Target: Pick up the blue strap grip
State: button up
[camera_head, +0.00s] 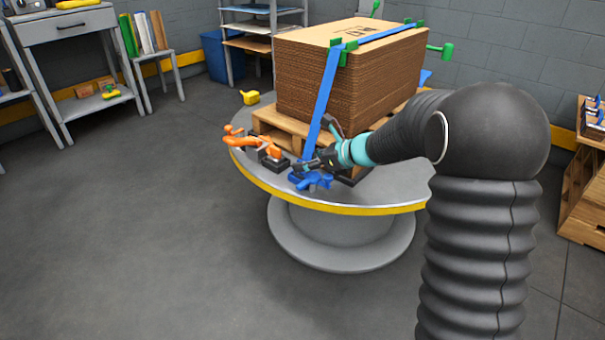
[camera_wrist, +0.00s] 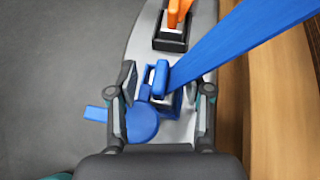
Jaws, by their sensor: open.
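The blue strap grip (camera_head: 312,180) sits on the front edge of the round table, at the lower end of a blue strap (camera_head: 322,98). In the wrist view the blue grip (camera_wrist: 143,122) lies between the two fingers of my gripper (camera_wrist: 163,100). The blue strap (camera_wrist: 240,45) runs from it to the upper right. My gripper (camera_head: 306,166) is open, with one finger on each side of the grip's block. I cannot tell whether either finger touches it. In the head view my gripper partly covers the grip.
A stack of cardboard sheets (camera_head: 320,85) stands on a wooden pallet (camera_head: 273,124) on the round table (camera_head: 395,193). Open floor lies left of the table.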

grip_shut()
jog(key=shift+r, duration=0.1)
